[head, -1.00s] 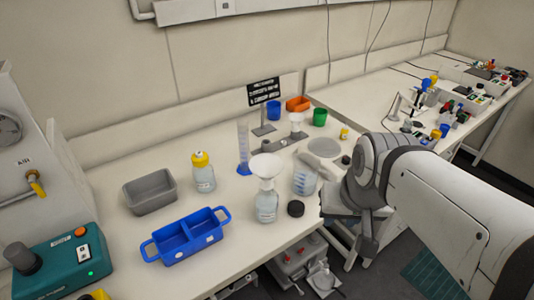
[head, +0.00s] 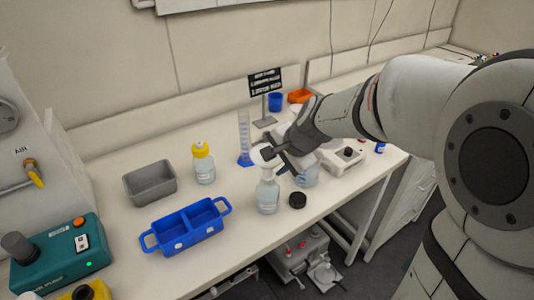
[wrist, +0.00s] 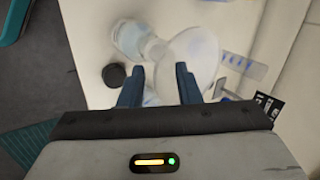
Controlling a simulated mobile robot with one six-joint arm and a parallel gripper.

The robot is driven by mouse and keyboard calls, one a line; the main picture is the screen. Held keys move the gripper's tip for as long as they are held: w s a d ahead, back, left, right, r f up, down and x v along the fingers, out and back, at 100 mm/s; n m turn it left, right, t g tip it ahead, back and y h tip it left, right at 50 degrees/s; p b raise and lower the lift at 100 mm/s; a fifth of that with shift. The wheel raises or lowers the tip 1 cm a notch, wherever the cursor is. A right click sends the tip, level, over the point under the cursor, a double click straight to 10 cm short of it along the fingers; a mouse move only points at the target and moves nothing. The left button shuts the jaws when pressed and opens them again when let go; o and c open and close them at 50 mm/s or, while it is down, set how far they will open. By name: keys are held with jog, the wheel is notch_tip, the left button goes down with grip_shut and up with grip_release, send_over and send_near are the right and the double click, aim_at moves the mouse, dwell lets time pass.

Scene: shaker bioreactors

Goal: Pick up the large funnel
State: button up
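In the wrist view my gripper (wrist: 159,70) is open, with a clear gap between the two fingers. The funnel's wide cone (wrist: 200,50) lies just beyond the right finger, and the bottle (wrist: 128,38) shows to the upper left. I cannot tell whether a finger touches the funnel.
A black cap (head: 297,200) lies right of the bottle, beside a partly hidden beaker (head: 308,177). A graduated cylinder (head: 244,140) stands behind. A blue two-part carrier (head: 187,232), grey tub (head: 150,183) and yellow-capped bottle (head: 203,165) are to the left.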

jog(key=x, duration=0.2)
jog(key=shift+f, duration=0.25)
grip_shut()
